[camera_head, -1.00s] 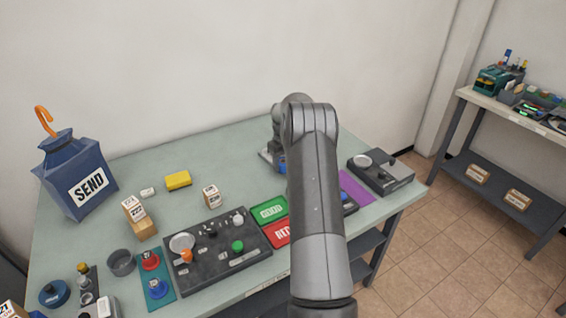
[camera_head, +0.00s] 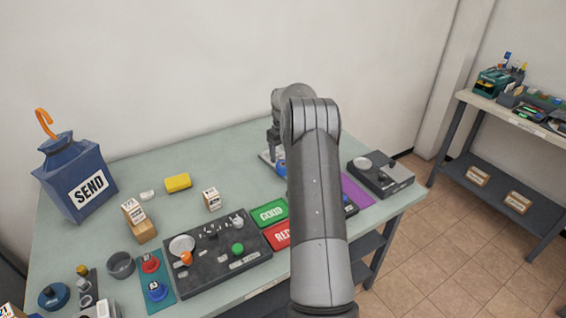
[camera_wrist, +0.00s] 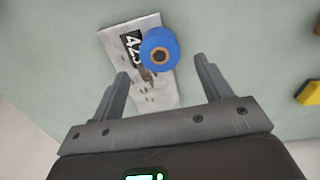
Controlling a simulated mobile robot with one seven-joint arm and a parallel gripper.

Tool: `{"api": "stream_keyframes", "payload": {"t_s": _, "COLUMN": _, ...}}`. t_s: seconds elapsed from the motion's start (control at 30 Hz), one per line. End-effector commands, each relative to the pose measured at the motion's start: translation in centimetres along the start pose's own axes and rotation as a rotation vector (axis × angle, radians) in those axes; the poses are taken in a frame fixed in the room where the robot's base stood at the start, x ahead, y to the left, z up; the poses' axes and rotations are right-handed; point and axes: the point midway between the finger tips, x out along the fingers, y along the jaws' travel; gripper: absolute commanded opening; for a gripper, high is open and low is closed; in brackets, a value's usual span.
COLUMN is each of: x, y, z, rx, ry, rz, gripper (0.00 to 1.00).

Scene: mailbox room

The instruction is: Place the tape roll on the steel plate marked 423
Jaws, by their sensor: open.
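The steel plate (camera_wrist: 160,92) marked 423 lies on the table in the wrist view. The blue tape roll (camera_wrist: 160,49), with an orange-brown core, appears flat on the plate. It covers part of the number and reaches past the plate's right edge. My gripper (camera_wrist: 161,68) is open, with its fingers apart on either side of the plate and the roll just beyond the fingertips. Nothing is held. In the head view, my gripper (camera_head: 274,140) is at the table's back right. The plate (camera_head: 266,158) and the blue roll (camera_head: 281,168) are partly hidden by my arm.
A control panel (camera_head: 212,262), green (camera_head: 269,213) and red (camera_head: 282,235) pads stand in front. A yellow block (camera_head: 178,182) and small boxes lie left, with the blue SEND bag (camera_head: 75,180) beyond. A dark device (camera_head: 381,178) stands right. The back middle table is clear.

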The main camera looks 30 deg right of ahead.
Motion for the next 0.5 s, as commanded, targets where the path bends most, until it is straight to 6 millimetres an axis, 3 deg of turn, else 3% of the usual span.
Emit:
{"api": "stream_keyframes", "payload": {"t_s": 0.2, "x": -4.2, "y": 0.0, "z": -0.1, "rx": -0.001, "ry": 0.002, "rz": 0.002, "gripper": 0.71}}
{"api": "stream_keyframes", "payload": {"t_s": 0.5, "x": -7.5, "y": -1.1, "z": 0.1, "rx": -0.001, "ry": 0.01, "rz": 0.009, "gripper": 0.71}}
